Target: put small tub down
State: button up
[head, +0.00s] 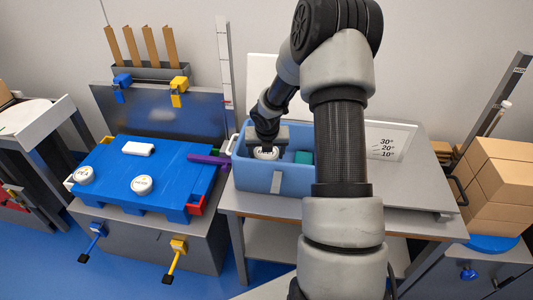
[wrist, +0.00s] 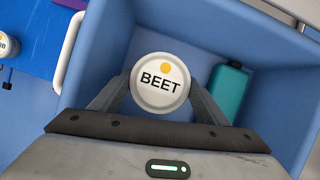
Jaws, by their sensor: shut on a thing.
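The small tub (wrist: 160,83) is white and round, with a lid marked "BEET" and an orange dot. My gripper (wrist: 160,92) is shut on it, one finger on each side. In the head view the tub (head: 265,153) is at the left end of a blue open bin (head: 275,181), with my gripper above it. In the wrist view the bin's blue walls surround the tub. I cannot tell whether the tub touches the bin floor. A teal box-like thing (wrist: 228,92) stands in the bin to the tub's right, apart from it.
A blue slotted platform (head: 168,180) to the left carries two white round tubs (head: 141,185) and a white block (head: 138,149).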

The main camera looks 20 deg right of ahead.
jog(key=shift+f, duration=0.5)
jog(key=o, duration=1.2)
jog(key=shift+r, duration=0.1)
jog(key=shift+r, duration=0.35)
jog(key=p+v, duration=0.4)
jog(key=v, duration=0.8)
jog(key=shift+r, duration=0.15)
